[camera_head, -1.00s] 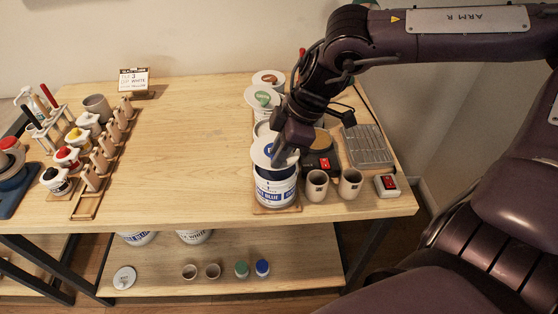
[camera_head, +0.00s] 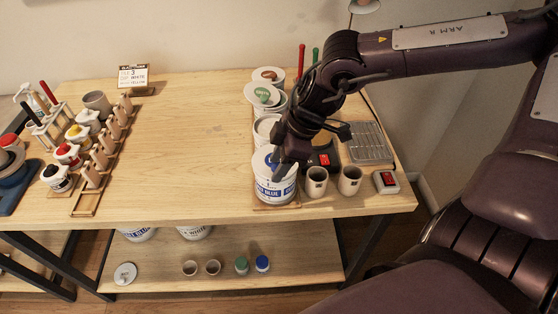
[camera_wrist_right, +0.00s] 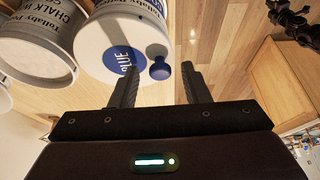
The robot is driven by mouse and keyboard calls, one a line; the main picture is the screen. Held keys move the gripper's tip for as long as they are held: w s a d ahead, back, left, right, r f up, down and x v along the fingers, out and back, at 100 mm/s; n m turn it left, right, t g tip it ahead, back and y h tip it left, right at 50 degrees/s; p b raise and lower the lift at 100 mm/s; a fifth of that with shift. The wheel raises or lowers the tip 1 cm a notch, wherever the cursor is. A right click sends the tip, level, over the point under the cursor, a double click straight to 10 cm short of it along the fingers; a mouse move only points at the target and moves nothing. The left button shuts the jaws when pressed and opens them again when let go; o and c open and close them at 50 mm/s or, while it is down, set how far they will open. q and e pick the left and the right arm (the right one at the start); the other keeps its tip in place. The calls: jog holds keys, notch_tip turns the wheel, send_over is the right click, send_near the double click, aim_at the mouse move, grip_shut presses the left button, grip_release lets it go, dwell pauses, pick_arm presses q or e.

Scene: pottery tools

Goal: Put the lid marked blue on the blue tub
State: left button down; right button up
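The blue tub (camera_head: 276,190) is white with blue lettering and stands near the table's front edge. The lid marked blue (camera_head: 262,163) rests on top of it, looking about level. In the right wrist view the lid (camera_wrist_right: 95,45) shows a round blue label and a blue knob (camera_wrist_right: 160,69). My right gripper (camera_head: 282,172) is just above the lid. In the wrist view its fingers (camera_wrist_right: 160,88) are spread, with clear gaps on both sides of the knob. The gripper hides part of the lid in the head view. My left gripper does not show in the head view.
Two cups (camera_head: 317,182) and a red-switched box (camera_head: 386,182) stand right of the tub. The table's middle is clear. Racks with small jars (camera_head: 68,155) stand left.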

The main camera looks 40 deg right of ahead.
jog(key=shift+r, duration=0.15)
jog(key=shift+r, duration=0.15)
jog(key=shift+d+r, duration=0.15)
jog(key=shift+r, duration=0.2)
jog(key=v, duration=1.1)
jog(key=shift+b, duration=0.3)
jog(key=shift+s, duration=0.15)
